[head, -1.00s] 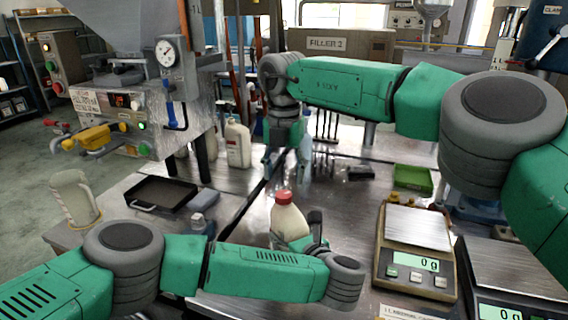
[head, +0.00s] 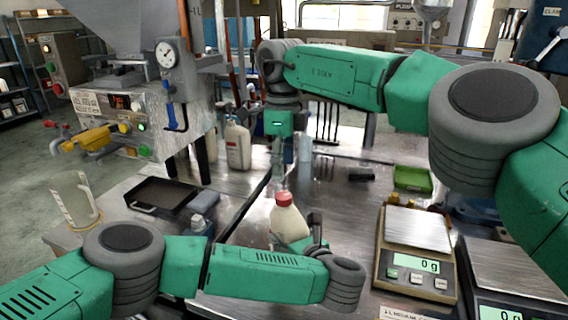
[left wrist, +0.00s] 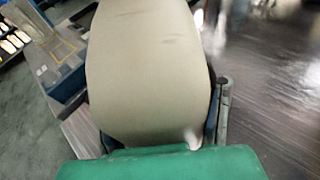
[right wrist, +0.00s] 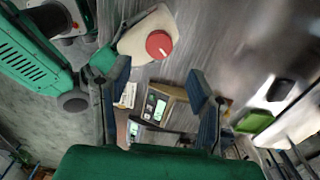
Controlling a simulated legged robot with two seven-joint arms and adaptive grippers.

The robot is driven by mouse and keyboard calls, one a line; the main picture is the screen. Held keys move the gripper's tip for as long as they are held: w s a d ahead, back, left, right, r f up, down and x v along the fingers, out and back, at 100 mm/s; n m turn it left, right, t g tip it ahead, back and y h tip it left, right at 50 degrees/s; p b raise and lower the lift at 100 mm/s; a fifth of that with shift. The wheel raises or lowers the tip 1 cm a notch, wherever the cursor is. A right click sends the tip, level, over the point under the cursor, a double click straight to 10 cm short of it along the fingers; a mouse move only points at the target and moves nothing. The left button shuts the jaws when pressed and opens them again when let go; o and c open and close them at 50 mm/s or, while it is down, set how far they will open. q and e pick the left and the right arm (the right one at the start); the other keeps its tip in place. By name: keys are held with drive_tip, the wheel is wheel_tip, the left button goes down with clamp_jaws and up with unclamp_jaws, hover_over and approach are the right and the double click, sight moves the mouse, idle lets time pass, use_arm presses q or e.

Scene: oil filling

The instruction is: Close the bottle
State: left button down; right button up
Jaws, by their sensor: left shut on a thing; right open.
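A cream-white bottle (head: 290,224) with a red cap (head: 284,199) on its top stands slightly tilted in the middle of the head view. Whether the cap is tight cannot be told. My left gripper (head: 312,238) is shut on the bottle's body, which fills the middle of the left wrist view (left wrist: 150,70). My right gripper (head: 278,165) points down above the cap, apart from it. In the right wrist view its two fingers (right wrist: 158,88) are wide apart and empty, with the red cap (right wrist: 159,44) beyond them, above the middle of the gap.
Two scales (head: 413,227) reading 0 g stand at the right. A green tray (head: 412,180) lies behind them. A black tray (head: 160,196), a clear jug (head: 75,200) and a filling machine (head: 130,110) are at the left. Another white bottle (head: 238,146) stands behind.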

sight(284, 195)
drive_tip(key=shift+f, duration=4)
clamp_jaws()
drive_tip(key=shift+d, duration=0.1)
